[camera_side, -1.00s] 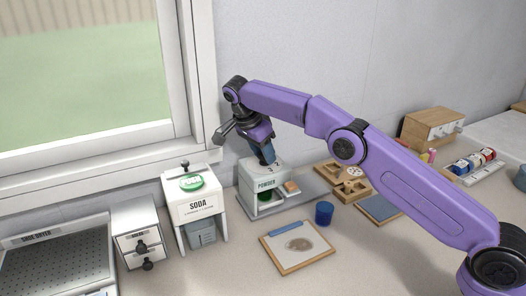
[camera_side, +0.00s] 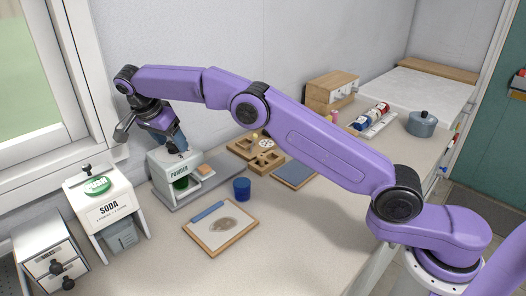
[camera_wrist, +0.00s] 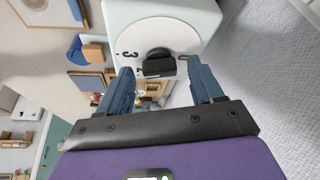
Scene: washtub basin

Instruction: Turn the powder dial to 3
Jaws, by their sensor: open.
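The powder dispenser (camera_side: 160,168), a pale box labelled POWDER, stands by the wall in the side view. In the wrist view its white top (camera_wrist: 187,14) carries a round black dial (camera_wrist: 158,63) with a raised bar grip. A printed 3 (camera_wrist: 123,55) shows to the left of the dial; another mark beside it is partly hidden. My gripper (camera_wrist: 160,74) is open, its two blue fingers apart on either side of the dial with gaps at both sides. In the side view my gripper (camera_side: 178,142) points down over the dispenser's top, where the dial is mostly hidden.
The soda dispenser (camera_side: 107,210) stands left of the powder dispenser. A blue cup (camera_side: 241,190) and a clipboard (camera_side: 222,228) are in front to the right. Wooden trays (camera_side: 262,161) lie behind the cup. The wall is close behind my gripper.

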